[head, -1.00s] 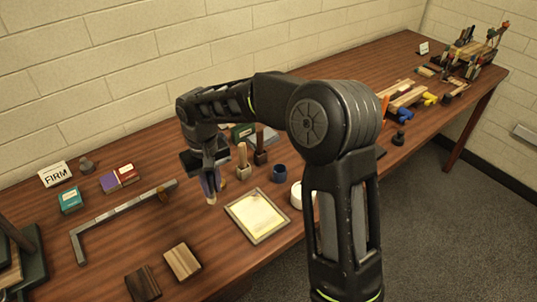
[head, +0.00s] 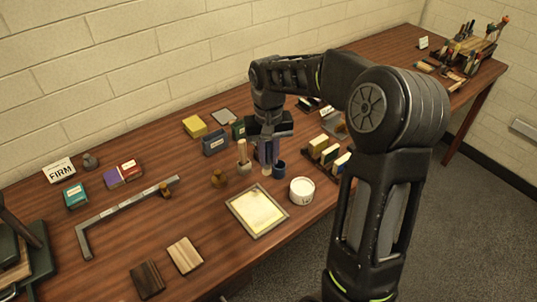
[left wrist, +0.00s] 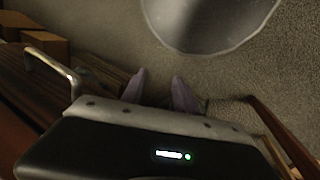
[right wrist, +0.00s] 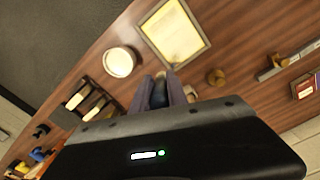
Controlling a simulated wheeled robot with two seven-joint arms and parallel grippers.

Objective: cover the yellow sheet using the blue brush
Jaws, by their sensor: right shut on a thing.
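The yellow sheet (head: 257,208) lies in a shallow grey-framed tray near the table's front edge. It also shows at the top of the right wrist view (right wrist: 173,35). My right gripper (head: 266,164) is shut on the blue brush (right wrist: 159,92), whose pale tip points down. The fingers hide much of the brush. The gripper is behind the tray, beside the small blue cup (head: 280,168); I cannot tell whether the tip is over the cup. My left gripper (left wrist: 160,88) shows only in its wrist view, open and empty.
A white tub (head: 302,190) stands right of the tray. A pale-handled upright tool (head: 243,158) is close left of my right gripper, with a small brown knob-like object (head: 218,179) nearby. An angled metal bar (head: 125,212) and wooden blocks (head: 184,255) lie left.

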